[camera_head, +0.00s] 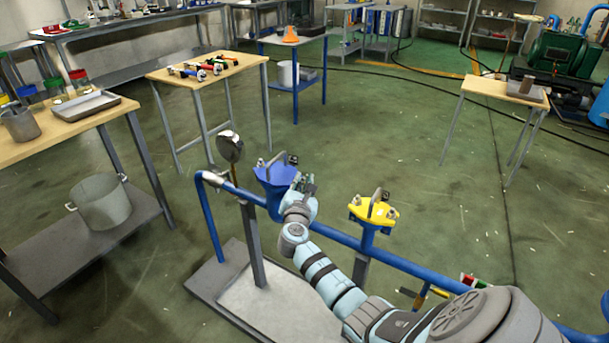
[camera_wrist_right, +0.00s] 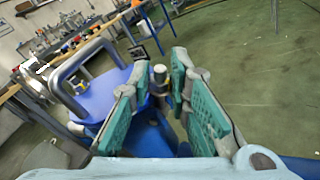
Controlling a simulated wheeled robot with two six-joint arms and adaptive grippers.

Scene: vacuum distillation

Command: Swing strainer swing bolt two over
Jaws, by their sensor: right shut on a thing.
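The blue strainer (camera_head: 272,176) stands on the blue pipe line, with a grey handle over its lid. It also shows in the wrist view (camera_wrist_right: 98,92), with the handle at the left. My right gripper (camera_head: 306,183) is at the right side of this strainer. In the wrist view, my right gripper (camera_wrist_right: 158,92) has its teal pads on either side of an upright swing bolt (camera_wrist_right: 160,74) with a pale rounded top, and is shut on it. The bolt's lower part is partly hidden between the fingers. My left gripper is not in view.
A yellow strainer (camera_head: 372,211) stands on the same blue pipe (camera_head: 335,236), right of my right arm. A round gauge (camera_head: 230,147) rises at the pipe's left end. A wooden table (camera_head: 205,68) with several coloured tools stands behind. The green floor between is clear.

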